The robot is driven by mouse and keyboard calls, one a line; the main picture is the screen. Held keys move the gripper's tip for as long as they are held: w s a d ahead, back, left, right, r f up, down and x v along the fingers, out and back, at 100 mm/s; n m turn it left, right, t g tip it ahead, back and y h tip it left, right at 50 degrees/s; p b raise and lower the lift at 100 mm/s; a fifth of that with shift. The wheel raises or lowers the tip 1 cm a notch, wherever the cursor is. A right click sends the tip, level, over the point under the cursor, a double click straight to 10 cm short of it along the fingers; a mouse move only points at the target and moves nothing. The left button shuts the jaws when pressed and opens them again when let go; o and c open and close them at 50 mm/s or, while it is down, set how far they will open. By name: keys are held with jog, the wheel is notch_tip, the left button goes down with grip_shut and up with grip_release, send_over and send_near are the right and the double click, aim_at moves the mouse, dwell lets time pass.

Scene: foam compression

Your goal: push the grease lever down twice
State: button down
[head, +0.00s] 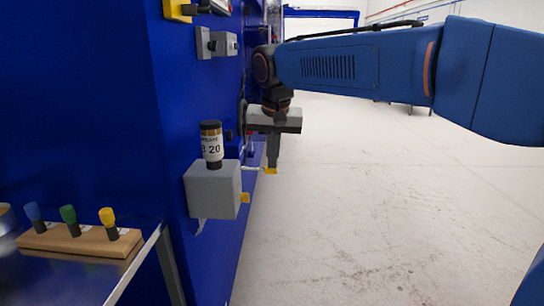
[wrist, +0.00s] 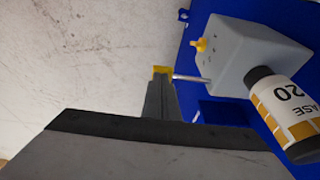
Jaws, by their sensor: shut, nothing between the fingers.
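The grease unit is a grey box (head: 213,190) on the blue cabinet's side, with a labelled bottle (head: 211,144) on top. The wrist view also shows the box (wrist: 245,58) and the bottle (wrist: 284,112). The grease lever is a thin rod (head: 252,169) sticking out from the box, ending in a yellow tip (head: 270,171). In the wrist view the yellow tip (wrist: 160,71) shows just beyond the fingers. My gripper (head: 272,164) is shut and empty, pointing down directly over the yellow tip. It looks in contact, but I cannot be sure.
A yellow fitting (head: 244,198) sits on the box below the lever. The blue cabinet (head: 110,100) rises at left. A metal table (head: 70,282) holds a wooden block (head: 80,241) with blue, green and yellow-topped pegs. Pale floor (head: 400,200) lies open at right.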

jog(key=shift+d+f+y, duration=0.2)
jog(key=shift+f+y, duration=0.3)
jog(key=shift+d+f+y, duration=0.2)
jog(key=shift+f+y, duration=0.25)
jog(key=shift+y, duration=0.05)
jog(key=shift+f, duration=0.65)
jog(key=shift+r, duration=0.85)
jog(key=shift+d+r, duration=0.1)
jog(key=shift+r, duration=0.35)
jog(key=v, duration=1.3)
jog(key=shift+w, duration=0.45)
dwell(0.4)
